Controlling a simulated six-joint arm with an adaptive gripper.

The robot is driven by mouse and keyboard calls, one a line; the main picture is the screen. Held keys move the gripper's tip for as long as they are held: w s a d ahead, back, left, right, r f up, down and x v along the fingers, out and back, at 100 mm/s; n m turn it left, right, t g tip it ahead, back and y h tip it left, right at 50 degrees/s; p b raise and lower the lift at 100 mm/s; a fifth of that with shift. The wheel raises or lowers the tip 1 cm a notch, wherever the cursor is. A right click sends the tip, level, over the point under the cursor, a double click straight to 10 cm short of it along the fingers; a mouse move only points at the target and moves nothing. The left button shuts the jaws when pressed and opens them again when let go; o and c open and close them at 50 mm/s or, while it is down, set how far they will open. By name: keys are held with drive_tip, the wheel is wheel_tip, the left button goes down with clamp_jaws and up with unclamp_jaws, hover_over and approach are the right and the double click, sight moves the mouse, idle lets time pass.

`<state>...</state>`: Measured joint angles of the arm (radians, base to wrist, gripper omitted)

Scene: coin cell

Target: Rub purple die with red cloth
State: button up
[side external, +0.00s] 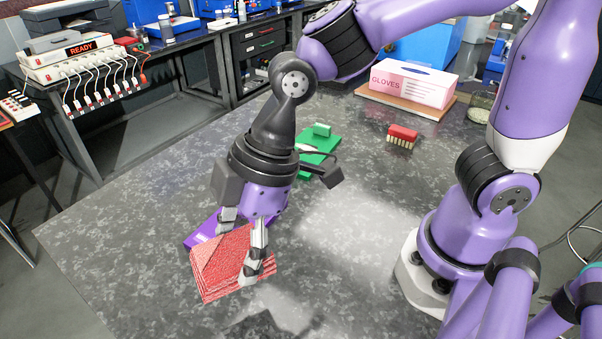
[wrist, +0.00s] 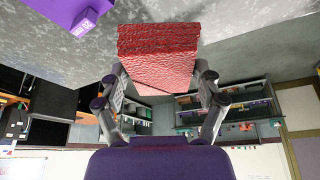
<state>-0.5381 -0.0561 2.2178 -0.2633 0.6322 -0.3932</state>
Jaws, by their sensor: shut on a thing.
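The red cloth (side external: 218,264) is a folded, layered stack held between the fingers of my gripper (side external: 240,252). It also shows in the wrist view (wrist: 158,45), gripped between both fingertips (wrist: 161,76). The purple die (side external: 201,232) lies on the table just behind the cloth in the side view, partly hidden by cloth and gripper. In the wrist view, purple at the upper left shows a flat part (wrist: 52,10) and a raised block with a pale marking (wrist: 84,20). The cloth appears apart from it there. I cannot tell whether the cloth touches the table.
A green flat piece with a block (side external: 316,148) lies behind my gripper. A red block with pale pins (side external: 402,137) lies farther right. A pink gloves box (side external: 412,83) stands on a brown board at the back. The table's middle (side external: 350,220) is clear.

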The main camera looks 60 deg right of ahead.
drive_tip(key=w+d+f+m+t+h, duration=0.1)
drive_tip(key=w+d+m, duration=0.3)
drive_tip(key=w+d, duration=0.7)
drive_tip(key=shift+s+d+f, duration=0.1)
drive_tip(key=shift+s+f, duration=0.1)
drive_tip(key=shift+f, duration=0.95)
drive_tip(key=shift+s+d+f, duration=0.1)
drive_tip(key=shift+s+f, duration=0.15)
drive_tip(key=shift+f, duration=0.95)
drive_tip(key=shift+s+d+f, duration=0.1)
drive_tip(key=shift+s+f, duration=0.1)
drive_tip(key=shift+f, duration=1.7)
drive_tip(key=shift+w+a, duration=0.1)
drive_tip(key=shift+w, duration=0.8)
drive_tip(key=shift+c, duration=0.4)
drive_tip(key=shift+w+r, duration=0.1)
drive_tip(key=shift+w, duration=1.05)
drive_tip(key=shift+s, duration=1.9)
drive_tip(key=shift+s+r, duration=0.1)
drive_tip(key=shift+r, duration=0.1)
wheel_tip(320, 180, up, 8)
drive_tip(key=shift+f, duration=0.1)
